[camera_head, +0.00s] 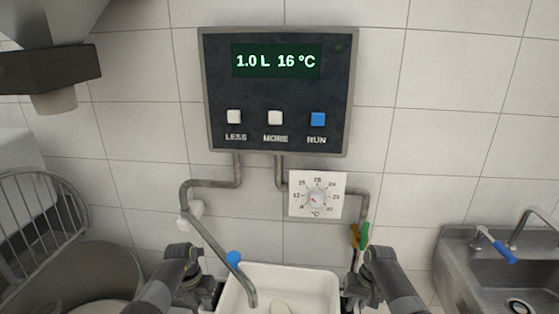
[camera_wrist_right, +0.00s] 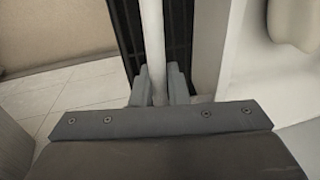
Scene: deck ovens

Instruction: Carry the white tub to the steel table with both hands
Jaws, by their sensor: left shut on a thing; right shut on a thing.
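The white tub (camera_head: 318,276) is at the bottom centre of the head view, below the wall pipes, its lower part cut off by the frame. A pale lump (camera_head: 280,308) lies inside it. My left gripper (camera_head: 212,292) is at the tub's left side and my right gripper (camera_head: 348,290) is at its right side. In the right wrist view, the right fingers (camera_wrist_right: 157,88) are shut on a pale bar-like edge of the tub (camera_wrist_right: 152,35). The left gripper's contact is hard to see. I see no steel table for certain.
A metal spout (camera_head: 218,246) hangs over the tub's left part. A control panel (camera_head: 278,90) reads 1.0 L 16 °C, above a dial (camera_head: 317,195). A mixer with a wire guard (camera_head: 40,215) and bowl (camera_head: 95,272) stands left. A steel sink (camera_head: 460,262) stands right.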

